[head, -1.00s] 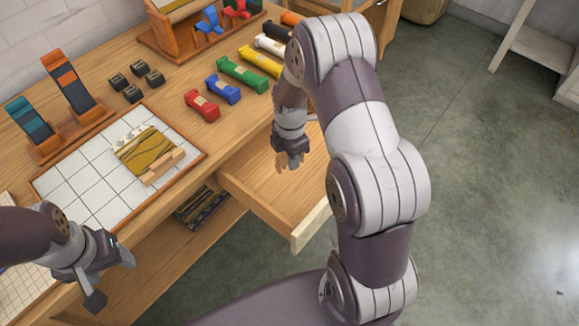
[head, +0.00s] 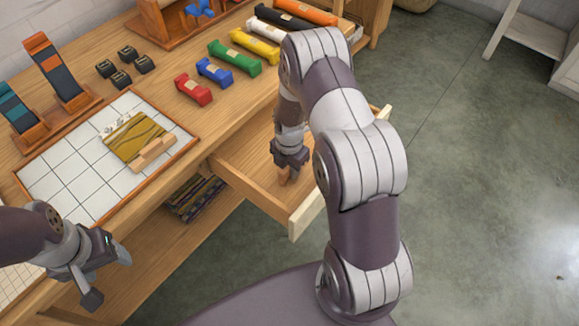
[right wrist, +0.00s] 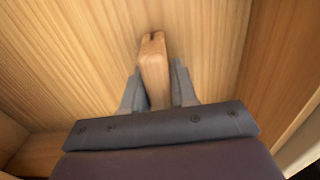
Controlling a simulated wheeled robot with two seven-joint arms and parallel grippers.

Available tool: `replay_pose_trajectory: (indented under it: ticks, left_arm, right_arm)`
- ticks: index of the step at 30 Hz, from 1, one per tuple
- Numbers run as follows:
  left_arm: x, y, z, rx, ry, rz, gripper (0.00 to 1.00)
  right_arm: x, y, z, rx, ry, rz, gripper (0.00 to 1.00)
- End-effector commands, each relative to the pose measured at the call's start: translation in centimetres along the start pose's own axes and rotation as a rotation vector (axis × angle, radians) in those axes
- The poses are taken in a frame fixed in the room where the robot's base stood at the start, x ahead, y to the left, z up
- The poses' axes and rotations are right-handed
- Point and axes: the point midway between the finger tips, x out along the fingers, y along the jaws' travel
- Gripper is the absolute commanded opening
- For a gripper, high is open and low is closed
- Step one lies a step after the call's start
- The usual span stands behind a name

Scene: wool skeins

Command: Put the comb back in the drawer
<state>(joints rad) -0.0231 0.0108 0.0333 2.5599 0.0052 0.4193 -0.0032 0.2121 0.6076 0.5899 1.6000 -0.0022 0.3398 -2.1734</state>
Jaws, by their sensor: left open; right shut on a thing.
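The comb (right wrist: 153,62) is a light wooden piece, held between the fingers of my right gripper (right wrist: 157,80) in the right wrist view. In the head view my right gripper (head: 287,168) is over the open drawer (head: 243,180), with a small part of the comb (head: 284,177) showing below it. The drawer floor lies under the comb in the right wrist view; I cannot tell whether the comb touches it. My left gripper (head: 107,279) is open and empty at the lower left, near the table's front edge.
A tiled board (head: 62,176) holds a mustard woven piece (head: 137,137) and a wooden bar (head: 153,152). Several wool skeins (head: 233,58) lie in a row behind the drawer. Dark blocks (head: 120,79) and two upright stands (head: 53,64) are at the left. A lower shelf holds folded cloth (head: 194,197).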

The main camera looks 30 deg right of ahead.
Motion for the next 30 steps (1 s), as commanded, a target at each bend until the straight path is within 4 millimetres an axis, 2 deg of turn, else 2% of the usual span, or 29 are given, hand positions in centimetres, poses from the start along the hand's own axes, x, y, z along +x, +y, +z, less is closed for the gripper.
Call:
replay_pose_trajectory:
  ticks: [2, 3, 5, 13, 16, 24, 30]
  left_arm:
    - [0.2, 0.0, 0.0, 0.000, 0.000, 0.000, 0.64]
    - [0.1, 0.0, 0.0, 0.000, 0.000, 0.000, 0.64]
    - [0.1, 0.0, 0.0, 0.000, 0.000, 0.000, 0.64]
    - [0.1, 0.0, 0.0, 0.000, 0.000, 0.000, 0.64]
    - [-0.2, 0.0, 0.0, 0.000, 0.000, 0.000, 0.64]
    - [-1.0, 0.0, -0.1, 0.000, 0.000, 0.000, 0.64]
    - [-1.3, 0.0, -0.1, 0.000, 0.000, 0.000, 0.64]
  right_arm:
    - [0.4, 0.0, 0.0, 0.000, 0.000, -0.001, 0.03]
    - [0.3, 0.0, 0.0, 0.000, 0.000, 0.000, 0.37]
    - [0.3, 0.0, 0.0, 0.000, 0.000, -0.001, 0.53]
    - [0.1, 0.0, 0.0, 0.000, 0.000, 0.000, 0.53]
    - [-0.9, 0.1, 0.0, 0.000, -0.001, 0.001, 0.53]
    - [-7.9, 0.1, 0.1, 0.000, -0.003, 0.004, 0.53]
    - [-11.4, 0.1, 0.0, 0.000, -0.001, 0.001, 0.53]
